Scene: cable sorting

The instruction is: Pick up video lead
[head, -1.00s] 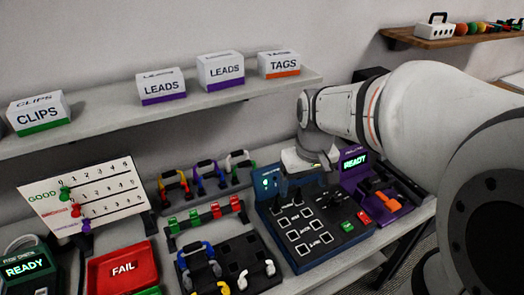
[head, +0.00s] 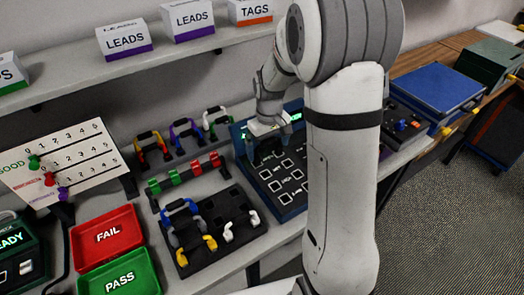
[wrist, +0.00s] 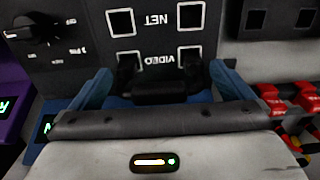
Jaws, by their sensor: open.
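A black lead (wrist: 160,92) with a bar-like handle lies across the VIDEO row of the test panel (wrist: 80,65) in the wrist view. Its two ends meet the square sockets beside that label; whether they are fully seated I cannot tell. My gripper (wrist: 160,82) is open, with one blue-grey finger beyond each side of the lead. In the head view my gripper (head: 267,152) points down at the upper left of the blue-edged test panel (head: 290,206). My arm hides the panel's right part.
A black rack (head: 240,196) with blue, grey, yellow and white leads stands left of the panel, and a row of green and red clips (head: 187,173) behind it. The red FAIL tray (head: 108,258) and green PASS tray (head: 146,284) lie farther left. A shelf (head: 70,88) with boxes hangs above.

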